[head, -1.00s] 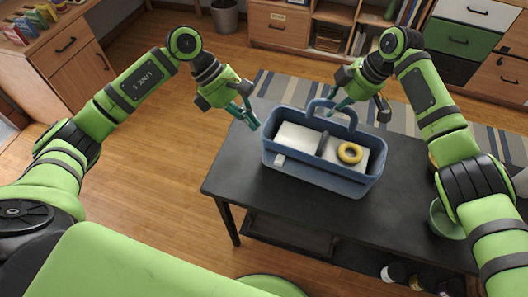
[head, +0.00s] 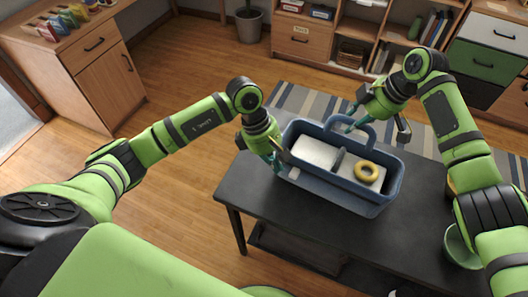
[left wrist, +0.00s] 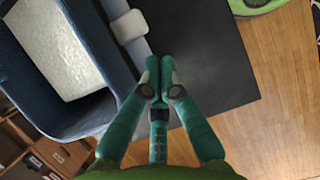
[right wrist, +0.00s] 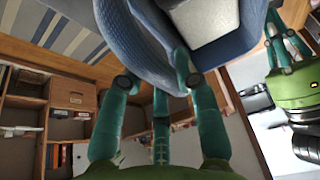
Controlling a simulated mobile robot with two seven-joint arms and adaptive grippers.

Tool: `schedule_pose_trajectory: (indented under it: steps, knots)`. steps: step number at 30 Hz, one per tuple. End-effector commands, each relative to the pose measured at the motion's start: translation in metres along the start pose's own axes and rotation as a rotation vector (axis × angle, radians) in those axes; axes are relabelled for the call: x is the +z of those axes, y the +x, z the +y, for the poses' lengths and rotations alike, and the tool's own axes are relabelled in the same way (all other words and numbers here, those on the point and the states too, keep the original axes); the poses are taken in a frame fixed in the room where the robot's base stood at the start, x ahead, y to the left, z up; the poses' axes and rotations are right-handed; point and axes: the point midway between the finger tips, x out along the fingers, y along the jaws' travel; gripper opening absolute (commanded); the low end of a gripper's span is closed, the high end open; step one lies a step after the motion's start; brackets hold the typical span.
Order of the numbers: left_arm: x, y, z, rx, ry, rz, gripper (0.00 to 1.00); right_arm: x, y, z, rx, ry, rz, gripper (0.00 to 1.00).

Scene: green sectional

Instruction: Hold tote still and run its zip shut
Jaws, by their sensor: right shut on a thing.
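My left gripper (head: 276,167) is at that end, just beside the tab. In the left wrist view its fingers (left wrist: 160,75) are together with nothing visible between them. My right gripper (head: 346,122) is at the tote's back side; in the right wrist view its fingers (right wrist: 155,78) are shut on a blue part of the tote, seemingly a handle.
The dark table (head: 262,207) has bare room in front of the tote. A green bowl (head: 459,247) is at the right. Shelves and drawers stand behind, beyond a striped rug.

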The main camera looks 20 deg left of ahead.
Motion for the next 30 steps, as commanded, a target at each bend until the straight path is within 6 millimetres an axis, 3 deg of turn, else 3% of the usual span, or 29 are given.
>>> schedule_pose_trajectory:
  steps: [4, 20, 25, 30]
  knots:
    - [0.01, 0.004, 0.0, -0.001, 0.0, -0.001, 0.0, -0.001, -0.002, 0.001, 0.002, -0.001, 0.003, 0.0]
    - [0.019, 0.007, 0.0, 0.0, 0.0, -0.001, 0.0, -0.001, -0.002, 0.001, 0.002, -0.001, 0.003, 0.0]
    - [0.047, 0.017, 0.001, 0.001, 0.003, -0.003, 0.0, -0.002, -0.002, 0.0, 0.002, -0.001, 0.004, 0.0]
    - [0.091, 0.035, 0.001, 0.0, 0.005, -0.004, 0.0, -0.002, -0.002, 0.0, 0.002, 0.0, 0.005, 0.0]
